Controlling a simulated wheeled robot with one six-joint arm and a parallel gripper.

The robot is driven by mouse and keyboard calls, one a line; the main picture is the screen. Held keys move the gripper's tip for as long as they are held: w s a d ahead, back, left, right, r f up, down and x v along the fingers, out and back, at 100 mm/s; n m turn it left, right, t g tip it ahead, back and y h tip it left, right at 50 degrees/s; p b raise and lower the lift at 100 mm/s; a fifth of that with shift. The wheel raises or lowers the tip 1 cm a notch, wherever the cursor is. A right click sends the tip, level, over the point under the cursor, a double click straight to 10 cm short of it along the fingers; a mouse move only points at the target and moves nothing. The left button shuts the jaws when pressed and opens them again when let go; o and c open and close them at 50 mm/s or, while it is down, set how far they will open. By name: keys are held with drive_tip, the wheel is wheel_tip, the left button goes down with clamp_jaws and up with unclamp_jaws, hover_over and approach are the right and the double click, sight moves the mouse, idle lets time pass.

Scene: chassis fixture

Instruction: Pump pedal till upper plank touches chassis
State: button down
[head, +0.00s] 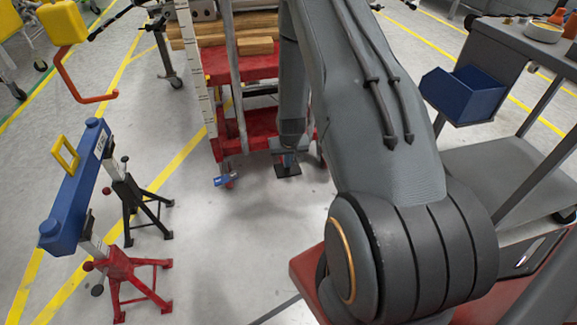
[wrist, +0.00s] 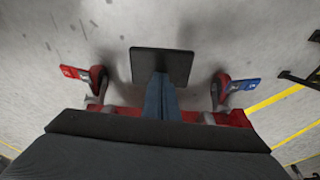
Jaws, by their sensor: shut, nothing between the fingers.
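The pedal (wrist: 148,62) is a black square pad low at the front of the red lift table; it also shows in the head view (head: 284,173). My gripper (wrist: 161,74) is shut and empty. Its blue-grey fingers point at the pad and overlap its near edge in the wrist view; I cannot tell whether they touch it. In the head view my gripper (head: 289,161) is just above the pad. Wooden planks (head: 255,46) are stacked on the lift table (head: 245,66). The grey chassis (head: 203,10) is cut off at the top; the gap above the upper plank (head: 256,20) cannot be judged.
A red tab (wrist: 74,72) and a blue tab (wrist: 244,84) flank the pedal at the wheels. Axle stands (head: 125,270) carry a blue beam (head: 75,190) at left. A grey cart (head: 500,160) with a blue bin (head: 464,95) is at right. Floor before the pedal is clear.

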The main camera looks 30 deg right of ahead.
wheel_tip(320, 180, up, 8)
drive_tip(key=p, duration=0.5)
drive_tip(key=shift+s+f, duration=0.15)
drive_tip(key=shift+f, duration=0.05)
drive_tip(key=shift+f, duration=0.1)
wheel_tip(320, 180, down, 6)
drive_tip(key=b, duration=0.3)
drive_tip(key=shift+b, duration=0.35)
wheel_tip(320, 180, up, 7)
drive_tip(key=p, duration=0.5)
